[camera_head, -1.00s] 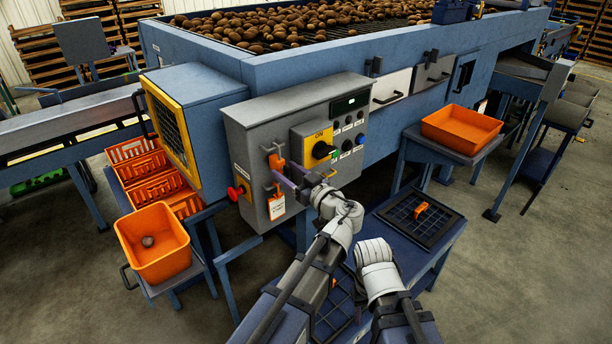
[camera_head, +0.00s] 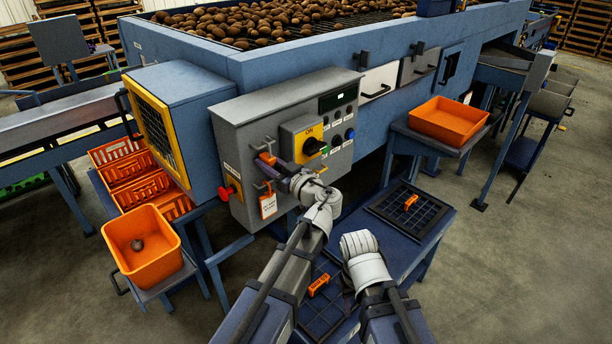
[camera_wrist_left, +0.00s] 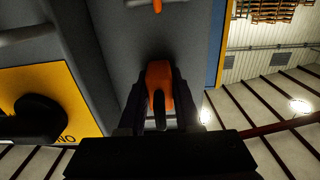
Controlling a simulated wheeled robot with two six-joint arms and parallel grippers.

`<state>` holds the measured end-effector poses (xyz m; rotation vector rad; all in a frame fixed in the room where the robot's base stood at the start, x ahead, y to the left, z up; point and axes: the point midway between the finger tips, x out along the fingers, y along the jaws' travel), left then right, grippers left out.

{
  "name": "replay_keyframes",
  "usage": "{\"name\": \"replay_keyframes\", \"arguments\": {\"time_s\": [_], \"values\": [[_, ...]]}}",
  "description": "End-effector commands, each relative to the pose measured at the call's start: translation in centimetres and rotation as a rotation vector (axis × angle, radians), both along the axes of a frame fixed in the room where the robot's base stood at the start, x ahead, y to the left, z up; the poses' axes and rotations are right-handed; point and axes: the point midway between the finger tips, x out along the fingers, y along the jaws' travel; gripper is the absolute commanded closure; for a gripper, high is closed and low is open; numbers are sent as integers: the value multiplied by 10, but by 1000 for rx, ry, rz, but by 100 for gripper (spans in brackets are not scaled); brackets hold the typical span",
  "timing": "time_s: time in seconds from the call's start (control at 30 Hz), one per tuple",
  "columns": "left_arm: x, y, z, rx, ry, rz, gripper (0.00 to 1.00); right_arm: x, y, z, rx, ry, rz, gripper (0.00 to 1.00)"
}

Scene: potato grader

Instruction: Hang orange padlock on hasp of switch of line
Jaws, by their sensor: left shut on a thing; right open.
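My left gripper (camera_head: 277,165) is at the box's front, left of the switch. It is shut on an orange padlock (camera_head: 267,158), which also shows between the fingers in the left wrist view (camera_wrist_left: 158,75). The padlock is beside a small dark bracket; I cannot tell whether its shackle is through anything. A white and orange tag (camera_head: 268,205) hangs below. My right gripper (camera_head: 357,240) is low, over the blue table, its fingers mostly hidden by the wrist.
Other orange pieces lie on dark gridded trays: one on the right tray (camera_head: 410,201), one on the nearer tray (camera_head: 318,286). A red button (camera_head: 226,192) juts from the box's left side. Orange bins stand left (camera_head: 145,262) and right (camera_head: 440,125).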

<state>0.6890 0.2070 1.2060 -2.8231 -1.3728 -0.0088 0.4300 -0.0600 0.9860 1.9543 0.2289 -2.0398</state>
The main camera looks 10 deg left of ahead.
Motion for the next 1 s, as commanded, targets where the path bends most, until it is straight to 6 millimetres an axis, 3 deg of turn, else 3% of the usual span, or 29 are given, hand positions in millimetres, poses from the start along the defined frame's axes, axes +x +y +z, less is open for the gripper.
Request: {"name": "replay_keyframes", "arguments": {"time_s": [0.03,0.2,0.57,1.0], "values": [[0,0,0,0,0,0,82,0,0,0,0,0,0,50],[0,0,0,1,-1,0,100,0,0,0,0,0,0,50],[0,0,3,1,0,0,100,0,0,3,0,0,0,50],[0,0,20,1,-1,0,100,0,0,20,0,0,0,50]]}}
